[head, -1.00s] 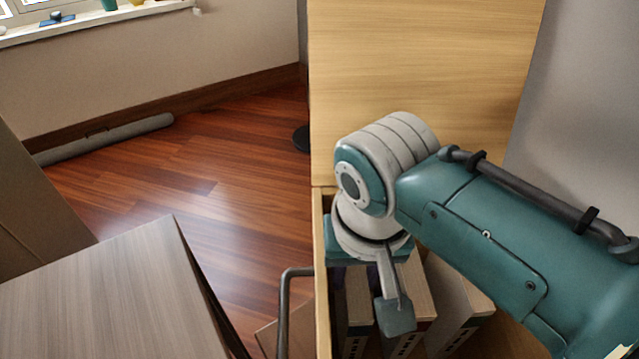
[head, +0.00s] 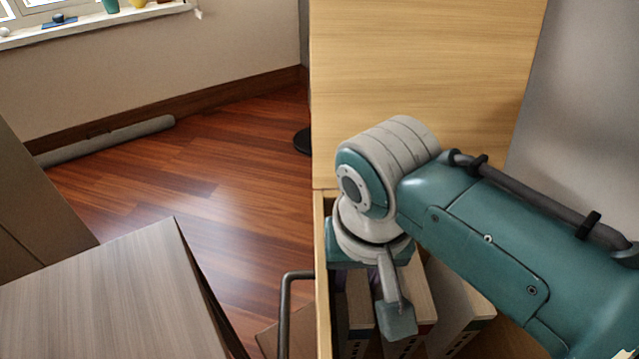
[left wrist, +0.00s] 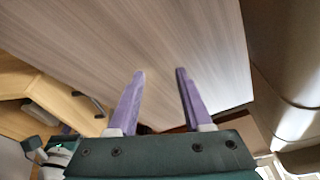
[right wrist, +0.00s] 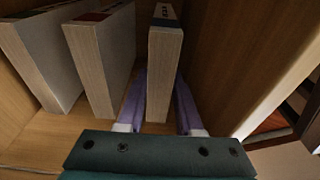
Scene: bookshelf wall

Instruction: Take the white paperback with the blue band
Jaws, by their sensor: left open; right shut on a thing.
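A pale book with a dark blue band (right wrist: 165,24) near its spine stands upright between the two purple fingers of my right gripper (right wrist: 160,105), which is shut on it. The same book shows in the head view (head: 359,305), partly behind my right gripper (head: 387,300). Its cover face is mostly hidden, so I cannot confirm its full design. My left gripper (left wrist: 160,72) is open and empty, over a grey wood-grain surface in the left wrist view.
A book with a red band (right wrist: 100,60) and another pale book (right wrist: 45,55) stand beside the held one. The wooden compartment wall (right wrist: 225,50) is close on its other side. In the head view a grey wood-grain top (head: 110,290) and dark handle (head: 284,310) lie left.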

